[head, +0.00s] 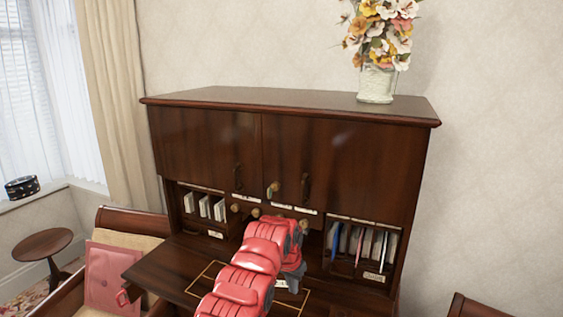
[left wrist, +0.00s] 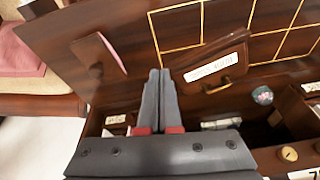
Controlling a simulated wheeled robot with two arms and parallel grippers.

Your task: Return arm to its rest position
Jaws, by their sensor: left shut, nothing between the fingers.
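My left arm is red and reaches from the bottom of the head view toward the wooden secretary desk (head: 200,140). My left gripper (head: 293,277) shows only as a small dark grey part beside the red arm, over the desk's fold-out writing surface (head: 165,270). In the left wrist view its two grey fingers (left wrist: 161,76) are together, with nothing held between them. The fingers lie in front of the gold-lined wood and a small labelled drawer (left wrist: 215,68). Whether they touch the wood cannot be told. My right gripper is in neither view.
The desk has card slots (head: 205,207) at left and folders (head: 362,243) at right. A flower vase (head: 376,84) stands on top. A chair with a pink cushion (head: 112,277) is at lower left, near a round side table (head: 43,243). Another chair back (head: 475,306) is at lower right.

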